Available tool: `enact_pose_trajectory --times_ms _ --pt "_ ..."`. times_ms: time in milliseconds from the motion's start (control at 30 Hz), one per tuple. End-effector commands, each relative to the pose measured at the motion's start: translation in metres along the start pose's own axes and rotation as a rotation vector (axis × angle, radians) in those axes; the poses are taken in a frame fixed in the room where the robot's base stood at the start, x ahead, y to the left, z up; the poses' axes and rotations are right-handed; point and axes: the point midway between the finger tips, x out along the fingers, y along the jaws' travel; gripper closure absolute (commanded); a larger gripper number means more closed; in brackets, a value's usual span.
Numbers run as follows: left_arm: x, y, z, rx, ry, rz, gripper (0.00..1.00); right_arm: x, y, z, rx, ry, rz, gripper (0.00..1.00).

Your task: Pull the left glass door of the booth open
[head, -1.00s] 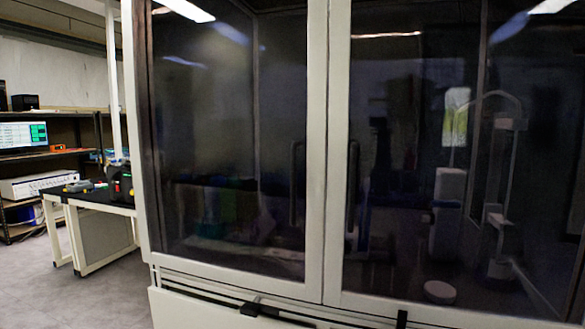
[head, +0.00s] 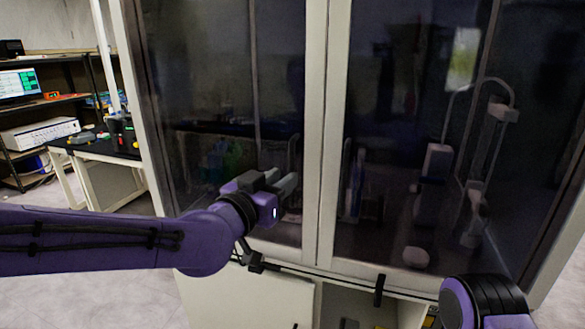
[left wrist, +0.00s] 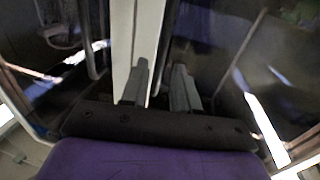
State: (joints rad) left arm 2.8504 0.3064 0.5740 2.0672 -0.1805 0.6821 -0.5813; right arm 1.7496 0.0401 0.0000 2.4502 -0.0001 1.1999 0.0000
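The booth's left glass door (head: 215,85) is shut, a dark pane in a white frame. Its dark upright handle (head: 293,155) is near the middle post, partly hidden by my left gripper (head: 288,184). In the left wrist view the two grey fingers of the left gripper (left wrist: 160,88) are apart. A dark bar that looks like the handle (left wrist: 167,50) runs between them; I cannot tell if they touch it. The right glass door (head: 430,110) is shut too, with its own handle (head: 356,185). My right gripper is out of view; part of the right arm shows at lower right.
Below the doors is a white lower cabinet (head: 245,300) with an open section at its right. A black table (head: 105,150) and shelves with a monitor (head: 22,84) stand at the left. The floor at lower left is clear.

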Motion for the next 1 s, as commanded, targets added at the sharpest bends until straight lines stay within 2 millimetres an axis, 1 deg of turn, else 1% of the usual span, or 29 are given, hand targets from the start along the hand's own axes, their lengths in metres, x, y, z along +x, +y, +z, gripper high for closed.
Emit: enact_pose_trajectory --times_ms 33,100,200,300,567,600,667,700,1000 --pt "0.012 0.0 -0.005 0.0 -0.003 0.0 0.7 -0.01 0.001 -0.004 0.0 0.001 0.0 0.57" --pt "0.026 0.0 -0.004 -0.001 -0.003 0.0 0.7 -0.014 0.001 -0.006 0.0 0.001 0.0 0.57" --pt "0.041 -0.001 -0.004 -0.002 -0.002 -0.001 0.7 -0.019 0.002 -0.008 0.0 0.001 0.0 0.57" --pt "0.049 -0.001 -0.002 -0.001 -0.001 -0.002 0.7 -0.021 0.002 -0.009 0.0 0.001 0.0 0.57" --pt "0.051 -0.001 -0.001 -0.001 0.0 -0.001 0.7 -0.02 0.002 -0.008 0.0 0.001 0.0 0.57" --pt "0.051 -0.001 -0.001 -0.001 0.0 -0.001 0.77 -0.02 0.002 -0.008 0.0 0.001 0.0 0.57" --pt "0.051 -0.001 -0.001 -0.001 0.0 -0.001 0.96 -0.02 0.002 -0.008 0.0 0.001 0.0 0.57" --pt "0.051 -0.001 -0.001 -0.001 0.0 -0.001 1.0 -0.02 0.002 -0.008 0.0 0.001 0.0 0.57" --pt "0.048 0.001 0.0 -0.003 0.0 0.02 1.0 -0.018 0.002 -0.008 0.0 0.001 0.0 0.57"
